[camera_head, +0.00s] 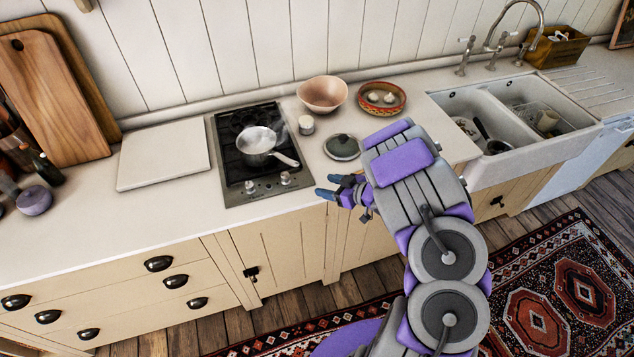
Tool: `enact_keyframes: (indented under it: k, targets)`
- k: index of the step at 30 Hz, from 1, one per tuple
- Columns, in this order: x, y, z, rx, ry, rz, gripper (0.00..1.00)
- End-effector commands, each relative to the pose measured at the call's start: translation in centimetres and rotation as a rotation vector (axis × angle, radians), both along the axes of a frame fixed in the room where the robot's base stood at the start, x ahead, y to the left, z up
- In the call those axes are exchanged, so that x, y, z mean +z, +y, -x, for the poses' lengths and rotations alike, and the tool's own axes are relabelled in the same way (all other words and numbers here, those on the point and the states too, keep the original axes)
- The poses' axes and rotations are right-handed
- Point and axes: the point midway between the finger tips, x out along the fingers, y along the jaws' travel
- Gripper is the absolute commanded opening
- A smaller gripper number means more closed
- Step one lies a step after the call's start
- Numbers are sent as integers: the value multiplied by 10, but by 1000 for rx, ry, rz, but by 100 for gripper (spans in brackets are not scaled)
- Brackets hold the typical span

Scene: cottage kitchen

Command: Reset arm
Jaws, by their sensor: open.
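My arm (415,185) is grey and purple and rises from the bottom right, bent over the counter's front edge. My gripper (333,186) is at its end, pointing left, with two blue-tipped fingers apart and nothing visible between them.
A steaming pot (257,143) sits on the black stove (233,170). A sink (560,146) is right, a white board (163,154) left. The left front counter is clear.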

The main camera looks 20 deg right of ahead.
Motion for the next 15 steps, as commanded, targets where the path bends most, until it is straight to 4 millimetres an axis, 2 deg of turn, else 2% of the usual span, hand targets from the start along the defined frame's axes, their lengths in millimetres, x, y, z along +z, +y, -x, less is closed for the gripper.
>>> enact_keyframes:
  k: [5, 15]
  targets:
    - [4, -6, 9, 1, 1, 0, 59]
    - [5, -6, 9, 1, 0, 0, 59]
